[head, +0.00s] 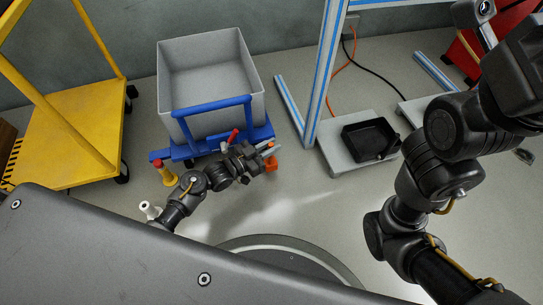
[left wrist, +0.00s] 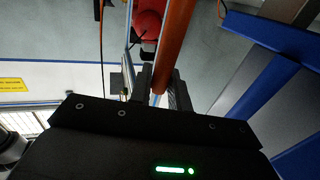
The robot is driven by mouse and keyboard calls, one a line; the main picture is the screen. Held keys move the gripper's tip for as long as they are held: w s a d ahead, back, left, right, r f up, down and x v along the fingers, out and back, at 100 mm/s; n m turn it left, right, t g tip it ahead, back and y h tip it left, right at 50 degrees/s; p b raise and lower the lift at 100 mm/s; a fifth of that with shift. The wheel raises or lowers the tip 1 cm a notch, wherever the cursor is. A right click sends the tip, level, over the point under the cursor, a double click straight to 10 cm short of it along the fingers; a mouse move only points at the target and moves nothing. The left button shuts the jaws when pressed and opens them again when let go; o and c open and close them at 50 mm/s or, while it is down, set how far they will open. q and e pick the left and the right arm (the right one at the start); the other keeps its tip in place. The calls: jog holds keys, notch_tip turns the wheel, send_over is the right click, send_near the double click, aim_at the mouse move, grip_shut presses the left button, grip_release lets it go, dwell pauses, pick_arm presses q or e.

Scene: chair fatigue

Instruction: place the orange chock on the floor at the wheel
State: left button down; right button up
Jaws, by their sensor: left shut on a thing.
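The orange chock (head: 271,164) is at the front right of the blue cart, just above or at the floor; I cannot tell whether it touches. My left gripper (head: 262,154) is shut on it. In the left wrist view the chock appears as a long orange bar (left wrist: 173,42) between the fingers of my left gripper (left wrist: 160,92). The blue cart (head: 213,104) carries a large grey bin (head: 208,75). The cart's wheel by the chock is hidden by my gripper and the frame. My right arm fills the right side; its fingers do not show.
A yellow cart (head: 65,140) stands at the left. A yellow post with a red top (head: 163,172) is at the cart's left front corner. A blue-and-white frame (head: 325,75) and a black tray (head: 370,140) on a grey base are at the right.

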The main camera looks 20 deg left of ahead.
aim_at(272, 165)
pick_arm(q)
jog(key=shift+w+d+f+b, duration=0.1)
jog(key=shift+w+f+b, duration=0.05)
jog(key=shift+f+b, duration=0.7)
jog(key=shift+w+d+f+b, duration=0.1)
jog(key=shift+f+b, duration=0.7)
jog(key=shift+f, duration=0.05)
jog(key=shift+f+b, duration=0.25)
jog(key=shift+b, duration=0.05)
jog(key=shift+r, duration=0.15)
jog(key=c, duration=1.8)
grip_release()
jog(key=shift+f, duration=0.2)
jog(key=o, duration=0.5)
jog(key=shift+r, duration=0.1)
